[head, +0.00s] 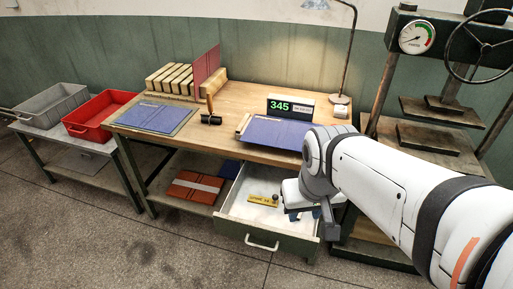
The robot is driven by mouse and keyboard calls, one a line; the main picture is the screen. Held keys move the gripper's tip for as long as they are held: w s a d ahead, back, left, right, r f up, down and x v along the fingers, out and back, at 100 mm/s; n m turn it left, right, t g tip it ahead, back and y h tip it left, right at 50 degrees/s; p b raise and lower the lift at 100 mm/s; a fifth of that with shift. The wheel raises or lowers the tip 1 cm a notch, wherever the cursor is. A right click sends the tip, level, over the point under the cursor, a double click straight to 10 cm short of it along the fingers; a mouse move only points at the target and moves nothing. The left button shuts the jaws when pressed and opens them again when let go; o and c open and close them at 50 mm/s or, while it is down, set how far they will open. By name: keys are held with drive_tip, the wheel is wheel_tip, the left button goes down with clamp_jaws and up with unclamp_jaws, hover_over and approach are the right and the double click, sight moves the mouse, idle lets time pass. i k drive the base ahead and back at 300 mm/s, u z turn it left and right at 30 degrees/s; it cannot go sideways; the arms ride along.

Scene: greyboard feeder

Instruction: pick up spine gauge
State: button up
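A small yellow bar with dark lettering and a dark round knob, which looks like the spine gauge (261,201), lies in the open drawer (266,240) under the workbench. The lettering is too small to read. My gripper (304,214) is over the right part of the drawer, to the right of the yellow bar and apart from it. My arm comes in from the right and hides the drawer's right back corner. The fingers are small and partly hidden, so I cannot tell whether they are open.
The drawer juts out below the workbench (228,143), with its front and side walls around the bar. On the bench are blue boards (275,132), a digital display (290,106) and a lamp (347,60). A press (440,110) stands right; red (97,116) and grey (50,103) bins stand left.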

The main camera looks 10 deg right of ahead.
sight(263, 197)
drive_tip(key=z, duration=3.7)
drive_tip(key=k, duration=2.35)
drive_tip(key=u, duration=1.65)
drive_tip(key=i, duration=0.8)
drive_tip(key=z, duration=0.05)
